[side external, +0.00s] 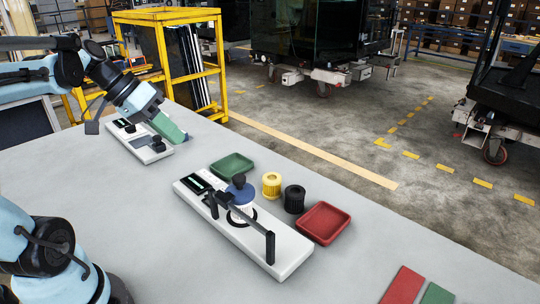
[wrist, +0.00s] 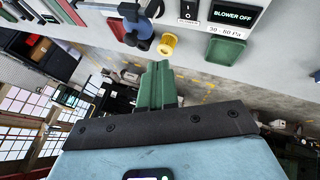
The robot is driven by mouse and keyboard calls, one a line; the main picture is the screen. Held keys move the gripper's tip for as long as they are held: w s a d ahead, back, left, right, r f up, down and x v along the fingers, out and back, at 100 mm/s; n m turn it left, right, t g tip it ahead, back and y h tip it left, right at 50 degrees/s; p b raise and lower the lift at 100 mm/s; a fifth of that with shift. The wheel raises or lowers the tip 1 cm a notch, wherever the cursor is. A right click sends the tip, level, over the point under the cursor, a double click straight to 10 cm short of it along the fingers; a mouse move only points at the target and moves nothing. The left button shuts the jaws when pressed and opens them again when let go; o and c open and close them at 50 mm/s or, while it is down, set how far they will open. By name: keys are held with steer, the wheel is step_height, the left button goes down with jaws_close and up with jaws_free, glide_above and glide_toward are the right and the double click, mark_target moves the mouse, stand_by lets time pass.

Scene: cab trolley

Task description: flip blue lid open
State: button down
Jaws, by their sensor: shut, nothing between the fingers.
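The blue lid (side external: 240,191) sits flat on a white pot (side external: 242,213) in the middle of a white control panel (side external: 286,262). A black knob (side external: 238,180) stands on the lid, and a black bar (side external: 256,228) runs beside the pot. In the wrist view the blue lid (wrist: 141,29) shows near the top, beyond my fingertips. My gripper (side external: 172,132) is shut and empty, well to the left of the lid and apart from it. Its green fingers also show together in the wrist view (wrist: 158,66).
A second white panel (side external: 153,157) with a knob lies close to my gripper. A green tray (side external: 232,166), yellow cup (side external: 271,186), black cup (side external: 294,199) and red tray (side external: 324,222) line the lid panel's far side. The grey table (side external: 165,240) is clear in front.

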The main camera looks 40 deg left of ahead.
mark_target(240, 186)
steer(key=w+d+f, duration=0.6)
steer(key=d+f, duration=0.1)
steer(key=f, duration=0.1)
steer(key=shift+d, duration=0.25)
stand_by(0.5)
steer(key=shift+d, duration=0.1)
steer(key=d, duration=1)
steer(key=shift+s, duration=0.1)
